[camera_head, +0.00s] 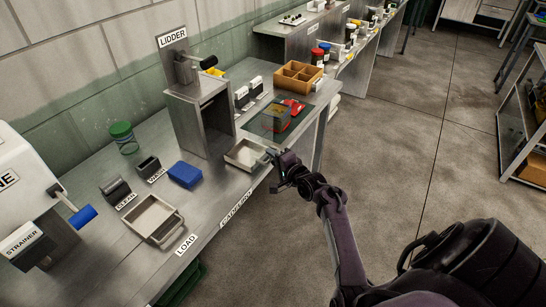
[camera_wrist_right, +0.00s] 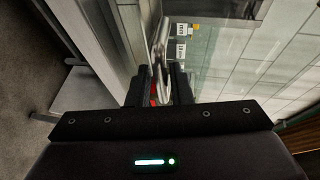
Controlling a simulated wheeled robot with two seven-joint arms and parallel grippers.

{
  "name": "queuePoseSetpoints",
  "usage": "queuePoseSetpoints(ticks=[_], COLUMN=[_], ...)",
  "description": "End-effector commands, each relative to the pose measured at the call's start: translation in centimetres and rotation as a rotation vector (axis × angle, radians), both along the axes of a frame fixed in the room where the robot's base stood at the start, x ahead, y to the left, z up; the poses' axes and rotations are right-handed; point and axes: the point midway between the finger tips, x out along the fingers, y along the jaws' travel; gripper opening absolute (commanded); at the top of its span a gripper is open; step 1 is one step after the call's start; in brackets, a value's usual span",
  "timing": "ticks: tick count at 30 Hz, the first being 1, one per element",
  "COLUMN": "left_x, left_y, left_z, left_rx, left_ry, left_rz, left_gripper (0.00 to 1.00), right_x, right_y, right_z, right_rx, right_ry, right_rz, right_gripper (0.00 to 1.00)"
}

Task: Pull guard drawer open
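A shallow metal tray-like drawer (camera_head: 243,156) sits at the bench's front edge, just right of the grey LIDDER housing (camera_head: 186,121). My right gripper (camera_head: 275,158) is at the front right side of this drawer, over the bench edge. In the right wrist view a shiny metal handle (camera_wrist_right: 161,45) comes down between the two dark fingers of my right gripper (camera_wrist_right: 160,88). The fingers stand close around it. I cannot tell whether they press on it. My left gripper is out of view.
A green mat (camera_head: 256,131) with red items and a wooden divided box (camera_head: 298,78) lie beyond.

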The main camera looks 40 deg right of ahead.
Motion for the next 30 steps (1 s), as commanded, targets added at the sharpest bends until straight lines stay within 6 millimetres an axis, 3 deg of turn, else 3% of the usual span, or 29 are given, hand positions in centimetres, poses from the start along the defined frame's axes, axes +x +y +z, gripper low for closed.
queuePoseSetpoints(ticks=[8,21,30], left_x=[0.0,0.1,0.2], left_y=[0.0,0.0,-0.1], left_z=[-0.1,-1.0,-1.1], left_rx=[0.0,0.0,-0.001], left_ry=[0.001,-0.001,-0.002], left_rz=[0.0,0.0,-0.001], left_gripper=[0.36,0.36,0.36], right_x=[-0.4,-6.6,-7.7], right_y=[0.0,0.0,0.1], right_z=[0.1,1.1,1.4], right_rx=[-0.001,-0.001,0.001], right_ry=[-0.001,0.0,0.0], right_rz=[-0.001,-0.001,0.0], right_gripper=[0.19,0.19,0.19])
